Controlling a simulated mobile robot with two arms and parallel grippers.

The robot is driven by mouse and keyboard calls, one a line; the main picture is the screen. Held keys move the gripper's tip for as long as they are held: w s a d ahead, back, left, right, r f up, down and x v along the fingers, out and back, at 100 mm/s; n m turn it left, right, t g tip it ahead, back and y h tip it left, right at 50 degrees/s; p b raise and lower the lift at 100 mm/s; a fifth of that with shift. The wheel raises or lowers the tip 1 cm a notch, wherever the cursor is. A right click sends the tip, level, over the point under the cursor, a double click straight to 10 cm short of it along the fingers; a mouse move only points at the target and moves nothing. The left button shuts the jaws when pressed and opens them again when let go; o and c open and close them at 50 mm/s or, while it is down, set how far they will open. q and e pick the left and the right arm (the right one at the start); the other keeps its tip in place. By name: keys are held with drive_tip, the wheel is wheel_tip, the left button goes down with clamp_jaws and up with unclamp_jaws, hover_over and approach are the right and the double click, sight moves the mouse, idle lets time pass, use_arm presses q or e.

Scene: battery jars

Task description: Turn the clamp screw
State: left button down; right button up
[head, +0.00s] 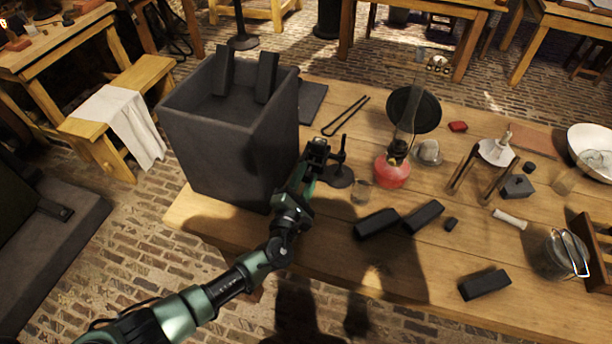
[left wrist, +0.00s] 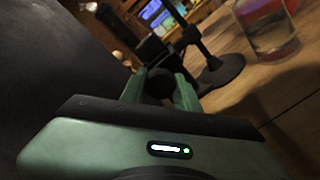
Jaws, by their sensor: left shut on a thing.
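A small black clamp stand (head: 338,178) with a round base and a short upright post stands on the wooden table, just right of the big dark box. It also shows in the left wrist view (left wrist: 222,72). My left gripper (head: 317,150) reaches in from the lower left, between the box and the stand. In the left wrist view its two green fingers (left wrist: 160,90) are closed on a dark round knob, which looks like the clamp screw (left wrist: 159,82). Most of the clamp is hidden by the gripper in the head view. My right gripper is out of view.
The tall dark box (head: 225,150) stands close on the left. A glass beaker (head: 361,190) and a red lamp with a glass chimney (head: 391,169) are close right of the stand. Several black blocks, one a dark bar (head: 485,284), lie toward the table's front.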

use_arm(q)
drive_tip(key=c, duration=1)
unclamp_jaws()
drive_tip(key=shift+s+f, duration=0.1)
drive_tip(key=shift+f, duration=0.1)
drive_tip(key=shift+c, duration=0.2)
drive_tip(key=shift+a, duration=0.1)
drive_tip(key=shift+r, duration=0.1)
drive_tip(key=v, duration=0.7)
drive_tip(key=shift+s+a, duration=0.1)
drive_tip(key=shift+s, duration=0.2)
